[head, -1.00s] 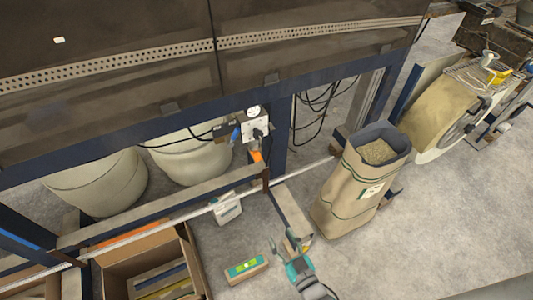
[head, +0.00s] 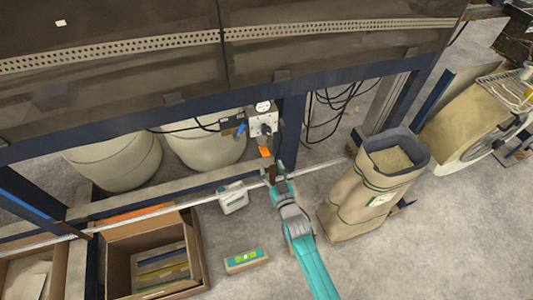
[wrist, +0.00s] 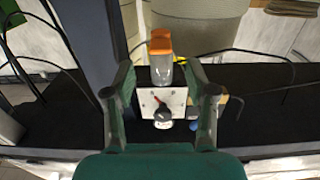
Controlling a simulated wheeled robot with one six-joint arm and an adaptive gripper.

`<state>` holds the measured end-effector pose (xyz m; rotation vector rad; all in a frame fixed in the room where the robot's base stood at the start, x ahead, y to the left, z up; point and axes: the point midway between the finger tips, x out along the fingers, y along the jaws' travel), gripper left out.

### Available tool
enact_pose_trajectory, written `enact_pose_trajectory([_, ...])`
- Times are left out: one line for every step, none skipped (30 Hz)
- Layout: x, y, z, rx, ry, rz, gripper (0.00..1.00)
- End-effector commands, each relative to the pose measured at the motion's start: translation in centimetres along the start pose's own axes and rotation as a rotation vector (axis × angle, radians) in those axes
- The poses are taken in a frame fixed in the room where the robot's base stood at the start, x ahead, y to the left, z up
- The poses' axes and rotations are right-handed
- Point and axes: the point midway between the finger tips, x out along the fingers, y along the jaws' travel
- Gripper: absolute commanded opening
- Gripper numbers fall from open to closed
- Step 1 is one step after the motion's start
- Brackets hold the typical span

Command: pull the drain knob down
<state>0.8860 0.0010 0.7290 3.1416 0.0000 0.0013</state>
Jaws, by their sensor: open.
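The orange drain knob (head: 265,152) hangs at the bottom of a small air unit under the machine's blue beam. In the wrist view the orange knob (wrist: 160,42) shows at the end of a clear bowl (wrist: 160,71), beyond a pale plate with a black dial (wrist: 163,106). My gripper (head: 276,172) is open and empty, just below and in front of the knob in the head view. In the wrist view my gripper's fingers (wrist: 158,72) stand on either side of the bowl, with gaps visible. I cannot tell exactly how far away the knob is.
A blue post (head: 290,130) stands right of the unit, with black cables (head: 335,103) beyond it. A tan sack (head: 365,195) stands to the right. A white container (head: 233,197), a small box (head: 246,261) and an open carton (head: 196,262) are on the floor. Floor at lower right is clear.

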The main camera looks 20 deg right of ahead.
Motion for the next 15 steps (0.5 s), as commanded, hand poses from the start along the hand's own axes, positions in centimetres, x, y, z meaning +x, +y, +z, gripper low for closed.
enact_pose_trajectory([1.0,0.0,-0.1,0.000,0.002,0.000,0.56])
enact_pose_trajectory([1.5,0.0,-0.1,0.000,0.002,0.000,0.56])
enact_pose_trajectory([2.2,0.0,-0.1,0.000,0.001,0.000,0.56])
enact_pose_trajectory([2.7,0.0,-0.1,0.000,0.002,0.000,0.56])
enact_pose_trajectory([3.1,0.0,0.0,0.000,0.001,0.000,0.56])
enact_pose_trajectory([3.8,0.0,-0.1,0.000,0.001,0.000,0.56])
enact_pose_trajectory([4.2,0.0,-0.1,0.000,0.001,0.000,0.56])
enact_pose_trajectory([4.6,0.0,0.0,0.000,0.000,0.000,0.56])
enact_pose_trajectory([5.1,0.0,-0.1,0.000,0.000,0.000,0.56])
enact_pose_trajectory([5.5,0.0,0.0,0.000,0.000,0.000,0.56])
enact_pose_trajectory([5.7,0.0,0.0,0.000,-0.001,0.000,0.56])
enact_pose_trajectory([6.1,0.0,0.0,0.000,-0.001,0.000,0.56])
enact_pose_trajectory([6.3,0.0,0.0,0.000,0.000,0.000,0.56])
enact_pose_trajectory([6.5,0.0,0.0,0.000,0.000,0.000,0.56])
enact_pose_trajectory([6.8,0.0,0.0,0.000,-0.001,0.000,0.56])
